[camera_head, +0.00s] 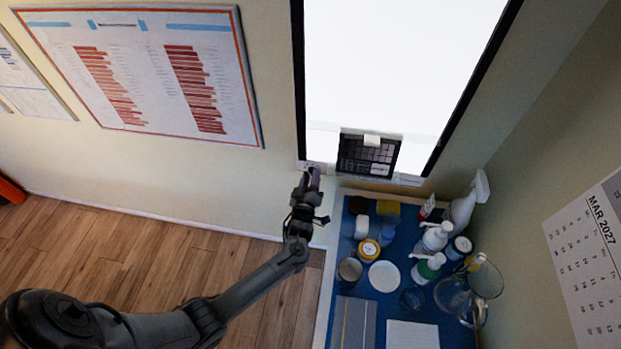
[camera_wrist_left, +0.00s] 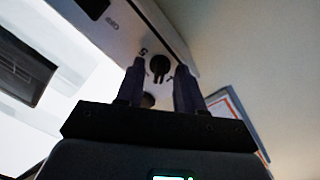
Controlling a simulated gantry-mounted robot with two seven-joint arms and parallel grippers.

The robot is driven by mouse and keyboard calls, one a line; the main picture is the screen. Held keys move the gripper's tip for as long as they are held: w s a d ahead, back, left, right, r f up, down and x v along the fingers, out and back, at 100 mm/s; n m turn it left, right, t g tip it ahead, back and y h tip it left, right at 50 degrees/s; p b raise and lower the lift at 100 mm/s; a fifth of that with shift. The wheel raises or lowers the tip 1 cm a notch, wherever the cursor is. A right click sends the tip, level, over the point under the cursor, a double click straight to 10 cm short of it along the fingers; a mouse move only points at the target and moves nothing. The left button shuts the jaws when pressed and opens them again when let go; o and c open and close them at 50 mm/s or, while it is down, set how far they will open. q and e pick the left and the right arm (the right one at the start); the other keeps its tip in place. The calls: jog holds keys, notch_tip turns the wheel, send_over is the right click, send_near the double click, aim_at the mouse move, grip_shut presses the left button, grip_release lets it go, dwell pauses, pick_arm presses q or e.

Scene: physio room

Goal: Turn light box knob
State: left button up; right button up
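The light box (camera_head: 395,60) is a lit white panel in a black frame on the wall. Its black round knob (camera_wrist_left: 159,66) shows in the left wrist view, on the pale strip along the box's edge. My left gripper (camera_head: 311,180) is at the box's lower left corner in the head view, where the knob cannot be made out. In the left wrist view its two dark fingers (camera_wrist_left: 160,76) are apart, one on each side of the knob. Whether they touch it, I cannot tell. My right gripper is in neither view.
A dark gridded card (camera_head: 368,156) hangs at the light box's lower edge. Below it, a blue-topped table (camera_head: 338,275) holds bottles, jars and a glass jug (camera_head: 453,296). A framed chart (camera_head: 150,75) hangs left of the box. A calendar (camera_head: 590,240) is on the right wall.

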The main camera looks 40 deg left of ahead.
pick_arm(q)
grip_shut()
jog(key=shift+m, duration=0.4)
jog(key=m+p, duration=0.1)
jog(key=m, duration=0.3)
jog(key=m+p, duration=0.1)
jog(key=m, duration=0.4)
jog(key=shift+m, duration=0.4)
jog(key=m+p, duration=0.1)
jog(key=m, duration=0.5)
jog(key=shift+r+p, duration=0.1)
jog(key=shift+p, duration=0.25)
jog(key=m, duration=0.4)
jog(key=shift+p, duration=0.4)
jog(key=shift+m+p, duration=0.3)
jog(key=shift+m, duration=1.3)
